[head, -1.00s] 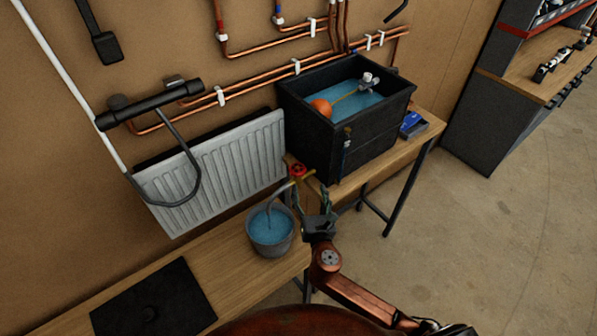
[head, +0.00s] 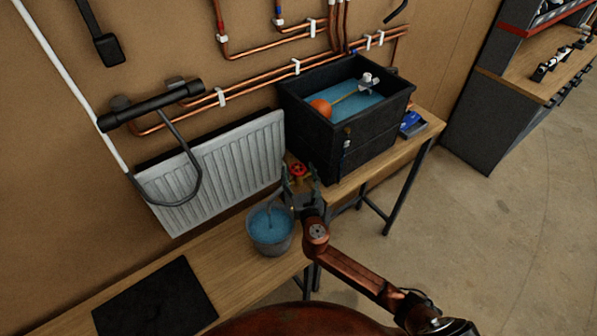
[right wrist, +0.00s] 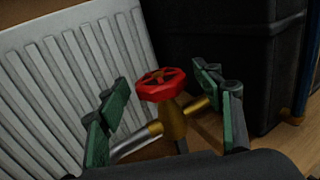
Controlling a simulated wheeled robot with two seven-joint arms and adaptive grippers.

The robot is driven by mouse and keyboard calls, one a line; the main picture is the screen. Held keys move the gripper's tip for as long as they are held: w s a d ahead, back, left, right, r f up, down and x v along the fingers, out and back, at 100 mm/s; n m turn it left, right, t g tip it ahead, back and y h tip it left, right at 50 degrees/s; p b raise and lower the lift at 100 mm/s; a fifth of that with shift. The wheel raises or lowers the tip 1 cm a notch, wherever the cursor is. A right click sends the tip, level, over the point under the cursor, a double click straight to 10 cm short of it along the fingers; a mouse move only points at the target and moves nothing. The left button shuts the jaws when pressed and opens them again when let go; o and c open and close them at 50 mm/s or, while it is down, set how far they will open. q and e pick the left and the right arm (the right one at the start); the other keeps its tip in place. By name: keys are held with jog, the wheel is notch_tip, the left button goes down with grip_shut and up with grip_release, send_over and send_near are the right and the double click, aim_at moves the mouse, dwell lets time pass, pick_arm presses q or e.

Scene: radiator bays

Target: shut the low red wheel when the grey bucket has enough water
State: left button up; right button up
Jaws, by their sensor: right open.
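The low red wheel (head: 298,169) sits on a brass valve in front of the black tank's left corner. In the right wrist view the red wheel (right wrist: 161,84) stands between the green finger pads. My right gripper (head: 300,184) is open around the valve, with a finger on each side and gaps to the wheel; it also shows in the right wrist view (right wrist: 165,108). The grey bucket (head: 270,243) stands on the bench below and left of the valve, with blue water high inside and a stream entering it. My left gripper is not in view.
The black tank (head: 325,135) with water and an orange float stands behind the valve. A white radiator (head: 215,170) is on the wall at left. A black mat (head: 155,305) lies on the bench. A blue item (head: 411,122) lies right of the tank.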

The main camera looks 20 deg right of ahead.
jog(key=shift+c, duration=0.3)
jog(key=c, duration=1.1)
jog(key=shift+h, duration=0.3)
jog(key=shift+a+m+g+h+p, duration=0.25)
jog(key=shift+m+h+p, duration=0.25)
jog(key=shift+m+h, duration=0.5)
jog(key=shift+m+g+h, duration=0.35)
jog(key=shift+m+h, duration=0.35)
jog(key=shift+h, duration=0.4)
jog(key=m+h, duration=0.1)
jog(key=m+g+h, duration=0.1)
jog(key=h, duration=0.1)
jog(key=shift+w+a+g, duration=0.1)
jog(key=shift+a+g, duration=0.05)
jog(key=shift+g, duration=0.15)
jog(key=shift+a+m+g+h+b, duration=0.1)
jog(key=shift+m+g+h+b, duration=0.25)
jog(key=shift+m+g+h, duration=0.9)
jog(key=shift+h, duration=0.35)
